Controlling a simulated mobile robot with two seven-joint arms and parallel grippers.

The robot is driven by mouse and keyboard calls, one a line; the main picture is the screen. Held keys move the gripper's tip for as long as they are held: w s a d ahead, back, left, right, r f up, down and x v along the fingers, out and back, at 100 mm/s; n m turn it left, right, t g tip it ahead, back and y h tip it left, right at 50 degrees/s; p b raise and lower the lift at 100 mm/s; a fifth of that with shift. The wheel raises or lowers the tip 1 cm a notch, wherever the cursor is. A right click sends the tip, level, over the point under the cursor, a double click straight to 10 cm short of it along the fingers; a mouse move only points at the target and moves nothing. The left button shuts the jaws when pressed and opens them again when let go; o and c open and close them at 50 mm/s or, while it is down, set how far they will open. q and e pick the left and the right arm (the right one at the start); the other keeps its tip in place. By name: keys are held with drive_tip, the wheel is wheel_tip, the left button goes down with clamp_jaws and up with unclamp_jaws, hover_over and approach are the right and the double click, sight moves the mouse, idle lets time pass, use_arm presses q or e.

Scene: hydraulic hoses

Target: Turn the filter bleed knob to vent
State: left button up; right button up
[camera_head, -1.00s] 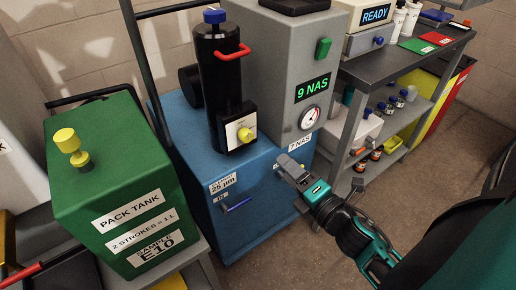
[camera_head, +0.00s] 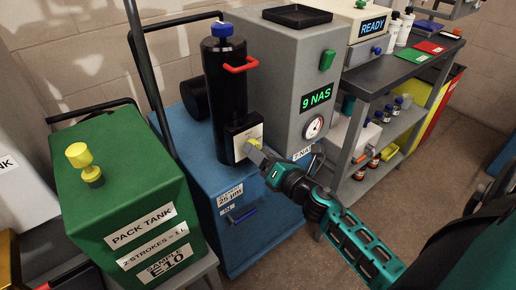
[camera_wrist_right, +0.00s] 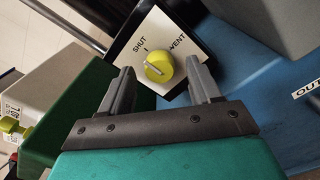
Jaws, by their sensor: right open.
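The yellow bleed knob (camera_wrist_right: 159,66) sits on a pale plate (camera_wrist_right: 185,38) marked SHUT and VENT in the right wrist view. A pale bar crosses its face, and a short dark tick lies just above it on the SHUT side. The plate is on the black filter housing (camera_head: 225,85); in the head view my gripper partly hides the knob. My right gripper (camera_head: 258,152) is open and empty, close in front of the knob. Its fingers (camera_wrist_right: 162,72) appear on either side of the knob, with no clear contact. My left gripper is not in view.
The filter stands on a blue cabinet (camera_head: 265,225), beside a grey unit (camera_head: 285,60) with a gauge and 9 NAS display. A green pack tank (camera_head: 125,200) stands at left. A grey shelf cart (camera_head: 385,80) with bottles is at right.

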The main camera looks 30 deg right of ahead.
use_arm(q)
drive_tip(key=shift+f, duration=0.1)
use_arm(e)
drive_tip(key=shift+w, duration=0.7)
drive_tip(key=shift+c, duration=0.3)
drive_tip(key=c, duration=1)
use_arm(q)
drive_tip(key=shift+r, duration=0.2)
